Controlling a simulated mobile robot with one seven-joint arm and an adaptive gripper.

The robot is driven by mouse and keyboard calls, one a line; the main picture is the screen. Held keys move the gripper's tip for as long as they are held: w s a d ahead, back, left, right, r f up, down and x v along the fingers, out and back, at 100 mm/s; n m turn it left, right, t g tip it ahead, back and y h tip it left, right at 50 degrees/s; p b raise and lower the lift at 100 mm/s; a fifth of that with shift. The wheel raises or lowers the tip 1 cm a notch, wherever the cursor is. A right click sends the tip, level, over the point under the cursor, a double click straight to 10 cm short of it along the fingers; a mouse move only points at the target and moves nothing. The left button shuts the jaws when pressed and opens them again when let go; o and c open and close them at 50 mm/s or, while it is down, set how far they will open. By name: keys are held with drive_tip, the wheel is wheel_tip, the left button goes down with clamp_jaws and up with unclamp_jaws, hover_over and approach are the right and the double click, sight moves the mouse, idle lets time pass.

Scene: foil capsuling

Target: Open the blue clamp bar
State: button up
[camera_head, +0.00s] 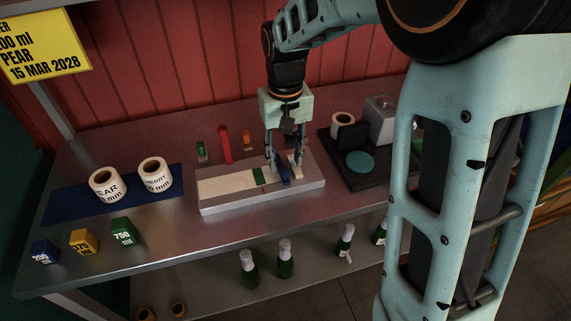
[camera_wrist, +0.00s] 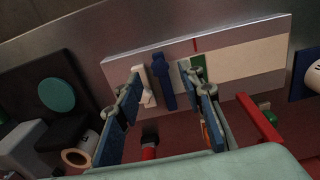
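The blue clamp bar (camera_head: 283,175) lies on the right part of the pale fixture block (camera_head: 215,205). In the wrist view the blue clamp bar (camera_wrist: 163,82) shows between my two fingers, beside a white bar (camera_wrist: 143,84). My gripper (camera_head: 284,168) is over the right end of the fixture, pointing down. Its fingers are apart in the wrist view (camera_wrist: 161,90), one on each side of the blue bar, with a gap visible; nothing is held. I cannot tell how far the fingertips are above the bar. A green strip (camera_head: 257,177) lies left of the bar.
A red bar (camera_head: 224,145) and small green (camera_head: 202,152) and orange (camera_head: 247,139) items are behind the fixture. Label rolls (camera_head: 107,184) stand on a blue mat at left. A dark station with a teal disc (camera_head: 360,162) is at right.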

sight(286, 171)
drive_tip(key=shift+f, duration=1.6)
drive_tip(key=shift+c, duration=0.2)
clamp_jaws()
